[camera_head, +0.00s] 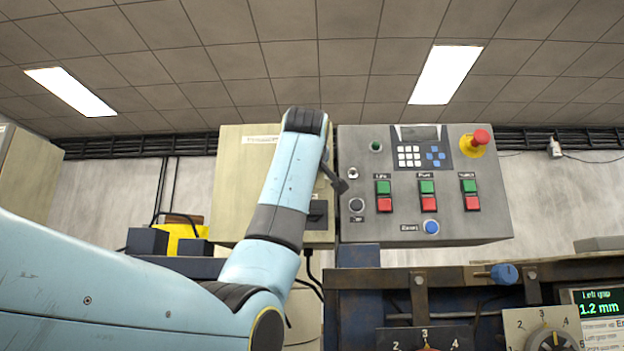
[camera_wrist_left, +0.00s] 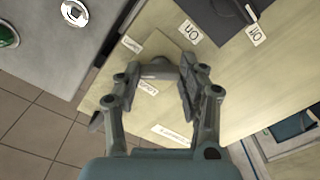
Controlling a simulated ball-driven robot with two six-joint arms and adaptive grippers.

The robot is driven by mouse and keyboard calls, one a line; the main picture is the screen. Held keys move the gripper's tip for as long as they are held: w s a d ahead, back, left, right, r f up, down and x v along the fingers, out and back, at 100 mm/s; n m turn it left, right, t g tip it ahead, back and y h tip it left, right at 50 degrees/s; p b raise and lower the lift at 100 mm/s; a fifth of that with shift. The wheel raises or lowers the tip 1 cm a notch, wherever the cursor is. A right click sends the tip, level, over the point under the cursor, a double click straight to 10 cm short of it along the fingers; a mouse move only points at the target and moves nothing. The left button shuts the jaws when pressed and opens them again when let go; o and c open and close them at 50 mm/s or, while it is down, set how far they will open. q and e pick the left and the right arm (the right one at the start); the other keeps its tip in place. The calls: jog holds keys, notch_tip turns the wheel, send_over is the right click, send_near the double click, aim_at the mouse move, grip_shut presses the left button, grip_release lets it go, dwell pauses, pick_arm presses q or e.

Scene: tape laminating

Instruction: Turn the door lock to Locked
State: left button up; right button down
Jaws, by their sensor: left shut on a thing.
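The door lock (camera_wrist_left: 158,70) is a small grey knob on the beige cabinet door, seen in the left wrist view between my fingers. My left gripper (camera_wrist_left: 160,80) is closed on it, one finger on each side. Small white labels (camera_wrist_left: 148,88) lie beside the knob; their print is too small to read surely. In the head view the beige cabinet (camera_head: 232,180) stands behind my left arm, which hides the lock. Only part of my left gripper (camera_head: 335,180) shows there, at the cabinet's right edge. My right gripper is not in view.
A grey control panel (camera_head: 400,240) with several buttons and a yellow-red emergency stop (camera_head: 475,141) adjoins the cabinet on the right. A dark switch (camera_head: 318,212) is on the cabinet. A dark blue machine frame (camera_head: 350,310) stands below, in front.

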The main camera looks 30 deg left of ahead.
pick_arm(q)
jog(key=shift+n+b, duration=1.9)
jog(key=shift+n, duration=3.3)
jog(key=o, duration=1.2)
jog(key=shift+c, duration=0.2)
jog(key=v, duration=1.2)
jog(key=shift+f, duration=0.1)
